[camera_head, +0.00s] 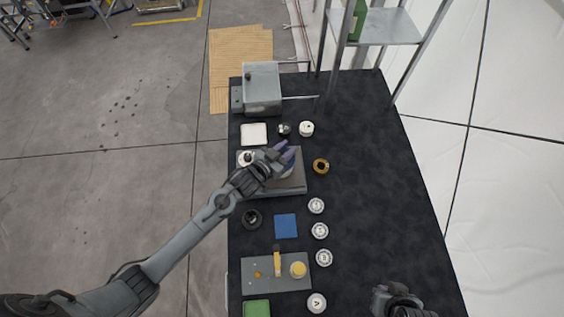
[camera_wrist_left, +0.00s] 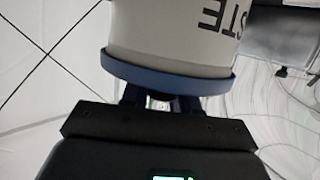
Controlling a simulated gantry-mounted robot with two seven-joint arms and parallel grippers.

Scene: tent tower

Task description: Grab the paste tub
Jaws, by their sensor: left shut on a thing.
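The paste tub (camera_wrist_left: 170,35) fills the upper part of the left wrist view. It is off-white with a blue band at one end, and the dark letters "STE" show on its side. My left gripper (camera_wrist_left: 160,103) is shut on it at the blue band. In the head view my left gripper (camera_head: 281,158) is over the grey tray on the dark table, and it mostly hides the tub there. I cannot tell whether the tub touches the tray. My right gripper (camera_head: 393,298) is at the bottom right, and its jaws cannot be made out.
The grey tray (camera_head: 296,186) lies under my left gripper. Several round white-topped pieces (camera_head: 320,231) line its right and front. A blue square (camera_head: 286,226), a board with yellow pieces (camera_head: 262,284) and a grey box (camera_head: 262,85) are also there. The table's right side (camera_head: 385,200) is clear.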

